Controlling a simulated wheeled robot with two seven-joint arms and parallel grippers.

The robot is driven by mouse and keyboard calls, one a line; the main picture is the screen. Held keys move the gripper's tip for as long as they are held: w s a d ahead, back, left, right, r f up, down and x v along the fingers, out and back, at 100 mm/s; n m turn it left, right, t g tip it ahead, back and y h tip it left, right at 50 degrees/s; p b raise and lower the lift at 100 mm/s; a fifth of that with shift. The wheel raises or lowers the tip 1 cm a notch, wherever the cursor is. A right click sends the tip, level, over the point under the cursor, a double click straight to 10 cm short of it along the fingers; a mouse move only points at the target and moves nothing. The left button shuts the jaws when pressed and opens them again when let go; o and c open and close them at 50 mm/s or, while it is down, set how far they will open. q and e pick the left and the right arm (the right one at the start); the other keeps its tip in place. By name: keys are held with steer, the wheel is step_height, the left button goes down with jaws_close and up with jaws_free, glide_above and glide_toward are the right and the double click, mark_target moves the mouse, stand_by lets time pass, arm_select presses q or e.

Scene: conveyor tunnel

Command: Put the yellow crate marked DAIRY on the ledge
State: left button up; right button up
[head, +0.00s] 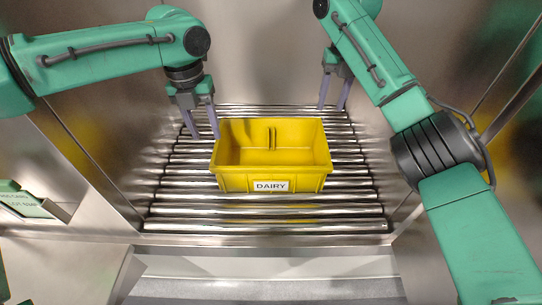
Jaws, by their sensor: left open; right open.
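The yellow crate (272,181) stands upright and empty on the roller conveyor, with a white DAIRY label on its front wall. My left gripper (204,137) is open at the crate's left side, fingers pointing down; I cannot tell whether a finger touches the wall. My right gripper (331,108) is open and empty just beyond the crate's back right corner, partly behind my own arm. A pale flat strip (270,266) lies in front of the rollers; I cannot tell whether it is the ledge.
The roller conveyor (270,225) runs between shiny metal tunnel walls on the left (95,130) and right. Bare rollers show around the crate. A green sign or box (25,202) with small lettering is at the far left. A grey floor lies at the bottom.

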arm_select(q)
glide_above(218, 163)
steer(key=w, duration=0.1)
steer(key=f, duration=0.2)
steer(key=a+f, duration=0.1)
steer(key=f, duration=0.1)
steer(key=shift+w, duration=0.1)
arm_select(e)
glide_above(322, 132)
steer(key=f, duration=0.4)
steer(key=shift+w+d+f, duration=0.15)
steer(key=shift+w+d, duration=0.05)
steer(key=shift+d, duration=0.05)
arm_select(q)
steer(key=f, duration=0.8)
steer(key=shift+s+d, duration=0.2)
steer(key=shift+d, duration=0.05)
arm_select(e)
steer(key=f, duration=0.7)
steer(key=shift+s+a+f, duration=0.2)
steer(key=shift+s+f, duration=0.05)
steer(key=shift+f, duration=0.15)
arm_select(q)
steer(key=shift+w+f, duration=0.1)
steer(key=shift+f, duration=0.15)
arm_select(e)
steer(key=shift+w+f, duration=0.1)
steer(key=shift+f, duration=0.15)
